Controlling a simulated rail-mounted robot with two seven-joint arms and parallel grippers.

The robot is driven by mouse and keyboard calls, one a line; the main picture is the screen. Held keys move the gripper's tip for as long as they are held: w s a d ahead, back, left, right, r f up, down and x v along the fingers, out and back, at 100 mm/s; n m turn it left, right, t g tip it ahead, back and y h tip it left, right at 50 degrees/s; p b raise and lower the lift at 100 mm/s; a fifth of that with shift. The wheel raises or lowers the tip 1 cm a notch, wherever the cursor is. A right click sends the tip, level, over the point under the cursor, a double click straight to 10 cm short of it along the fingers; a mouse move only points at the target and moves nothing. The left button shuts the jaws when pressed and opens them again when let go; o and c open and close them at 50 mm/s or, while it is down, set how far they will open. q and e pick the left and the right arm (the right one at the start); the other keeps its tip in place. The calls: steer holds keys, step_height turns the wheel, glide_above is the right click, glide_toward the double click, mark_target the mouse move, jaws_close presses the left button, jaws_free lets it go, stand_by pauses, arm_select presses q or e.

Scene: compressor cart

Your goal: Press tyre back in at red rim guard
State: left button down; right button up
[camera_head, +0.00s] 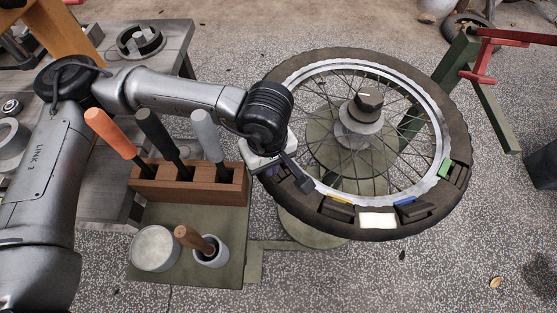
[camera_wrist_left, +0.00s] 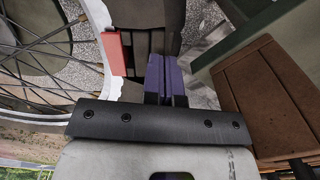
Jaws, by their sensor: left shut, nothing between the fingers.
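The wheel lies flat on a green stand, with a dark tyre (camera_head: 458,120) around a silver rim (camera_head: 437,110). Rim guards sit along its near side: yellow (camera_head: 341,200), blue (camera_head: 405,201) and green (camera_head: 445,168). The red rim guard (camera_wrist_left: 115,53) shows in the left wrist view, at the rim edge beside the tyre (camera_wrist_left: 148,12); my gripper hides it in the head view. My left gripper (camera_wrist_left: 165,75) is shut and empty, its purple fingers just right of the red guard, over or against the tyre. Contact is unclear. My right gripper is out of view.
A wooden block (camera_head: 190,187) holding several handled tools stands close left of the wheel, also in the left wrist view (camera_wrist_left: 265,95). A pale tin (camera_head: 156,247) and a cup with a brush (camera_head: 210,250) stand nearer. A green and red frame (camera_head: 485,85) is at right.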

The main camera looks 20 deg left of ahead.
arm_select(q)
step_height(320, 180, up, 4)
steer(key=shift+s+f+p, duration=0.1)
steer(key=shift+s+p, duration=0.05)
steer(key=shift+p, duration=0.8)
steer(key=shift+s+a+r+p, duration=0.15)
steer(key=shift+a+r+p, duration=0.1)
steer(key=shift+r, duration=0.2)
steer(key=shift+s+a+r+p, duration=0.15)
steer(key=shift+r+p, duration=0.1)
steer(key=shift+r, duration=0.5)
steer(key=shift+w+d+r+p, duration=0.15)
steer(key=shift+r+p, duration=0.1)
steer(key=shift+r, duration=0.1)
steer(key=shift+w+d+r+p, duration=0.1)
steer(key=shift+r+p, duration=0.15)
steer(key=shift+r, duration=0.1)
steer(key=shift+s+a, duration=0.1)
